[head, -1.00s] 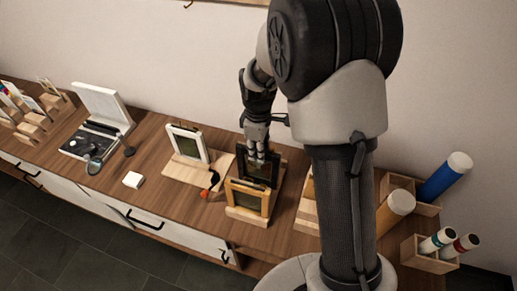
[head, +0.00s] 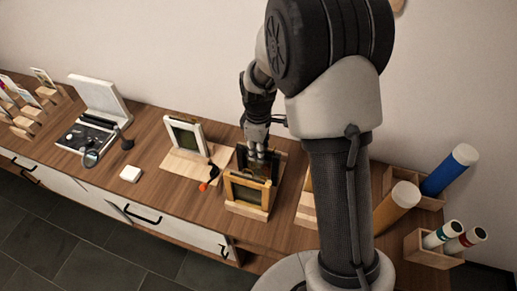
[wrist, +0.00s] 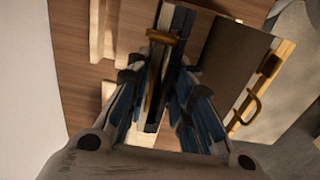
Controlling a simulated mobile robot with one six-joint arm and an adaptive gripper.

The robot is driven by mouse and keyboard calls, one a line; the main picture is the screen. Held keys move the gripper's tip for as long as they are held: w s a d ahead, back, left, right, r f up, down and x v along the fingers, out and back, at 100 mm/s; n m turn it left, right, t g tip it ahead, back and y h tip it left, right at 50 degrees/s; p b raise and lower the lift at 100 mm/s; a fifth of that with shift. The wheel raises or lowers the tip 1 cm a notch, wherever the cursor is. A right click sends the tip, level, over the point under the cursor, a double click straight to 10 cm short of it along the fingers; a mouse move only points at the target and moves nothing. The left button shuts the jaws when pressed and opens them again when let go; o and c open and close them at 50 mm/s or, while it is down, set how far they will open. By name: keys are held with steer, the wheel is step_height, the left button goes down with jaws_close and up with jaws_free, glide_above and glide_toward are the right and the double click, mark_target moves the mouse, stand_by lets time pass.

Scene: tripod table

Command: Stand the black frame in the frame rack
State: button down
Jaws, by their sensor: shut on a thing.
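The black frame (head: 277,166) is upright behind a wood-coloured frame (head: 248,191) in the frame rack (head: 246,210). My gripper (head: 258,157) points down from above and is shut on the black frame's top edge. In the wrist view my gripper (wrist: 163,98) has its fingers on both sides of the dark frame edge (wrist: 157,75). The wood-coloured frame hides the black frame's lower part, so I cannot tell whether it touches the rack's bottom.
A white frame (head: 187,136) stands on a pale board left of the rack. Holders with rolled tubes (head: 449,170) stand at the right. The tabletop left of the rack's front is mostly clear.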

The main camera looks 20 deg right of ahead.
steer(key=c, duration=1.3)
jaws_free()
step_height(320, 180, up, 9)
steer(key=p, duration=0.7)
steer(key=shift+r, duration=0.1)
stand_by(0.4)
